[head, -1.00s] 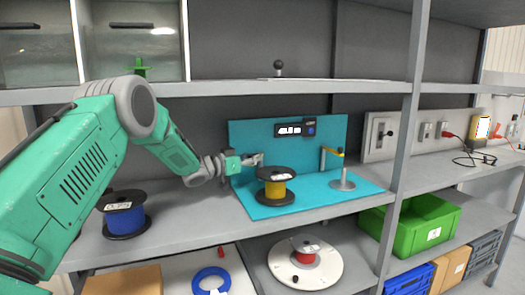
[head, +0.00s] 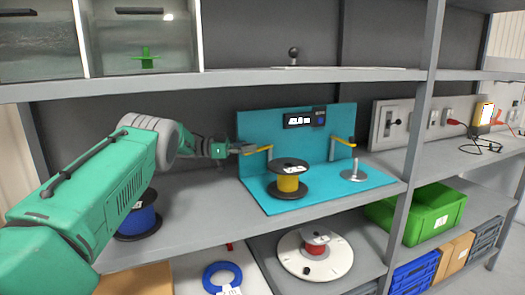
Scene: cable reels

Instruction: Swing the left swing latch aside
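The left swing latch (head: 258,149) is a yellow bar on a thin post at the left of the turquoise station. It points left, its free end at the fingertips of my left gripper (head: 244,149). I cannot tell whether they touch, or whether the fingers are open or shut. A black reel with yellow cable (head: 288,183) stands upright on the base between the latches. My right gripper is out of view.
The turquoise back panel (head: 300,145) carries a small display (head: 304,119). A blue cable reel (head: 140,217) stands behind my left arm. The upper shelf (head: 250,80) runs above the station. A shelf post (head: 418,140) rises to its right. A green crate (head: 425,213) sits lower right.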

